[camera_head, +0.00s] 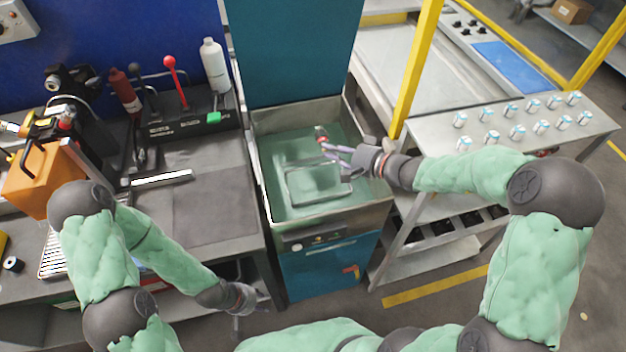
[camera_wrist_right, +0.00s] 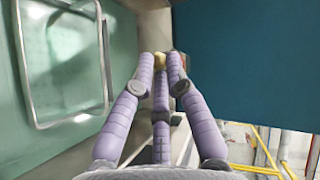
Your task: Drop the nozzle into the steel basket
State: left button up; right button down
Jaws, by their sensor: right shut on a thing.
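The steel basket (camera_head: 290,187) is a rectangular metal frame in the green-tinted basin. Its rim shows at upper left in the right wrist view (camera_wrist_right: 105,62). There the nozzle appears to the right of the basket's rim. My left gripper (camera_head: 250,306) hangs low in front of the workbench, its fingers spread and empty.
The basin (camera_head: 376,211) has raised metal walls, with a teal panel (camera_head: 293,50) behind it. The left workbench (camera_head: 205,205) carries a red-knobbed lever, bottles and an orange box. A right-hand table (camera_head: 430,130) holds several small white-and-blue parts beside a yellow post (camera_head: 415,70).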

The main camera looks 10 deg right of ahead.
jog(key=shift+f+b, duration=0.8)
jog(key=shift+f, duration=2.05)
jog(key=c, duration=1.2)
grip_release()
jog(key=shift+s, duration=0.1)
jog(key=v, duration=1.2)
